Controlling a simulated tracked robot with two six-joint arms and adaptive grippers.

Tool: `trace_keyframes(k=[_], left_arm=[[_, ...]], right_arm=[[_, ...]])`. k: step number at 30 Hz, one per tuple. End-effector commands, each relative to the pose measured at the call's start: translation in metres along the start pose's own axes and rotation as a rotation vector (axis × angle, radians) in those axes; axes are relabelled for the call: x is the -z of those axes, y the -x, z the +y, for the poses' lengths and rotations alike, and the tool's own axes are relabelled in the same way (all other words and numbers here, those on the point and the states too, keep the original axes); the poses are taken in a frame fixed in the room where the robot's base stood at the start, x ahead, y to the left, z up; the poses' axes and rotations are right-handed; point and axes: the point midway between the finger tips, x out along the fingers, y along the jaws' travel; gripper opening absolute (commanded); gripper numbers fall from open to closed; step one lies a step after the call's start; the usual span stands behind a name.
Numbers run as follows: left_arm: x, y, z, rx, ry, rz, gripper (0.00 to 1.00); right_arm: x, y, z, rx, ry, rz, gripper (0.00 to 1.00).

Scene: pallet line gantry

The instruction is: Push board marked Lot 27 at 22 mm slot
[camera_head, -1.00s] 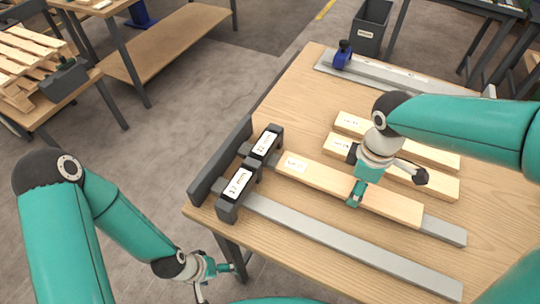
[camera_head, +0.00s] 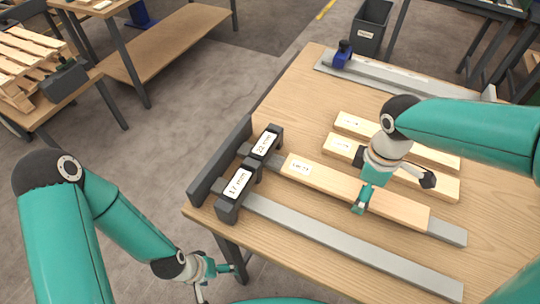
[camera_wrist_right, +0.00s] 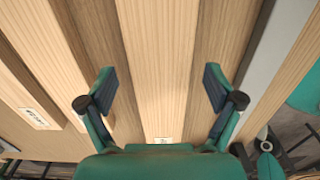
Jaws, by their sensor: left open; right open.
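A pale board (camera_head: 325,180) with a white label, too small to read surely, lies along a grey rail (camera_head: 445,231) that leads to the 22 mm slot block (camera_head: 265,143). Its left end is outside the block, with a gap between. My right gripper (camera_head: 362,200) is over the board's right half. In the right wrist view my right gripper (camera_wrist_right: 160,85) is open, one finger on each side of the board (camera_wrist_right: 160,45); contact cannot be told. My left gripper (camera_head: 218,272) is open and empty, low beside the table's front-left corner.
A 17 mm block (camera_head: 238,185) stands nearer, with its own empty rail (camera_head: 340,240). Two more labelled boards (camera_head: 410,180) (camera_head: 425,152) lie behind. A dark stop bar (camera_head: 218,165) edges the table. A blue clamp-like piece (camera_head: 343,52) sits on the far rail.

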Motion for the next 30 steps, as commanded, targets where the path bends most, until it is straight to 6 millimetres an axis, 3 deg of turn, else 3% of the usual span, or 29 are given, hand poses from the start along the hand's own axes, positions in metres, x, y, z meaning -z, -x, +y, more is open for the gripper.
trace_keyframes(k=[8, 21, 30], left_arm=[[0.0, 0.001, 0.0, 0.0, 0.0, 0.0, 0.91], [0.0, 0.001, 0.0, 0.0, 0.0, 0.0, 0.91], [0.0, 0.001, 0.0, 0.0, 0.0, 0.0, 0.91]], right_arm=[[0.001, 0.016, 0.002, -0.006, 0.0, 0.004, 0.91], [0.002, 0.097, 0.002, -0.003, 0.0, 0.003, 0.91], [0.001, 0.119, 0.002, 0.001, 0.0, -0.001, 0.91]])
